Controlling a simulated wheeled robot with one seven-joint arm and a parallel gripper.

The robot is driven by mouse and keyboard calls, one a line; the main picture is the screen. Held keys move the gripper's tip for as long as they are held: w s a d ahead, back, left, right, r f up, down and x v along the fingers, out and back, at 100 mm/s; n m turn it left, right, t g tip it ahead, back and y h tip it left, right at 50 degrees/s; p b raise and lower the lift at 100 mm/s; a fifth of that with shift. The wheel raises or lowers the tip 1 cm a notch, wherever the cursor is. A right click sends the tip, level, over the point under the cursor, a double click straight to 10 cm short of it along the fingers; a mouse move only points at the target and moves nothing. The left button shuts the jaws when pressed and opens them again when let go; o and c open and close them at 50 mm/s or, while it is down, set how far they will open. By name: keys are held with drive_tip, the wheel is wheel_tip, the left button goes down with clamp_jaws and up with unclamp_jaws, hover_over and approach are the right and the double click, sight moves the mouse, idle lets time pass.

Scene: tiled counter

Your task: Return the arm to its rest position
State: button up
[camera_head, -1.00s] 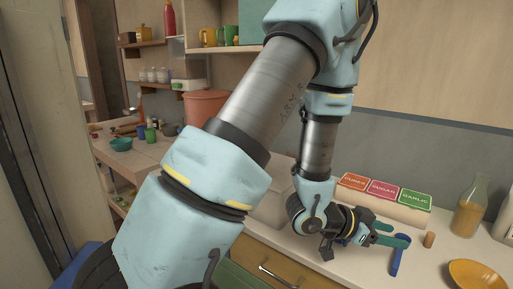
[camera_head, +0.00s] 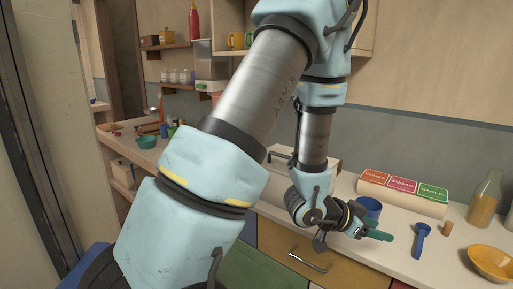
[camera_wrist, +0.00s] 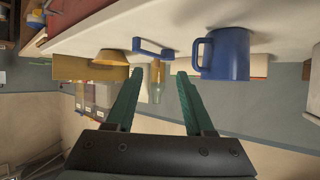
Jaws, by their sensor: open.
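My gripper (camera_head: 382,235) is low over the counter (camera_head: 400,262) at the front right in the head view. Its green fingers are apart and point right. In the wrist view the gripper (camera_wrist: 157,80) is open, with nothing between its fingers. A blue mug (camera_head: 369,208) stands just behind the gripper in the head view, partly hidden by it. The mug also shows large in the wrist view (camera_wrist: 228,55), beside one finger, and that picture is upside down. A blue scoop-like tool (camera_head: 422,241) lies on the counter to the right of the fingertips.
A box with orange, red and green labels (camera_head: 402,193), a bottle of yellow liquid (camera_head: 484,202), a cork-like piece (camera_head: 446,229) and a yellow bowl (camera_head: 492,262) stand on the right. Drawers (camera_head: 302,255) lie below the counter edge. Shelves are at the back left.

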drive_tip(key=w+a+n+t+y, duration=0.1)
drive_tip(key=w+a, duration=0.1)
drive_tip(key=a, duration=0.1)
drive_tip(key=w+a+n+t+y, duration=0.1)
drive_tip(key=w+a+y, duration=0.1)
drive_tip(key=w+a, duration=0.1)
drive_tip(key=w+a+n+t+y, duration=0.1)
drive_tip(key=w+a+n+y, duration=0.1)
drive_tip(key=a, duration=0.3)
drive_tip(key=shift+w+a+r, duration=0.15)
drive_tip(key=shift+w, duration=0.6)
drive_tip(key=w+a+r+n+y, duration=0.15)
drive_tip(key=a+n+y, duration=0.25)
drive_tip(key=a, duration=0.6)
drive_tip(key=s+a+r+n+g+y, duration=0.2)
drive_tip(key=s+a+n, duration=0.4)
drive_tip(key=a, duration=0.8)
drive_tip(key=s+r+g, duration=0.1)
drive_tip(key=s+g, duration=0.1)
drive_tip(key=s, duration=0.1)
drive_tip(key=shift+y, duration=0.4)
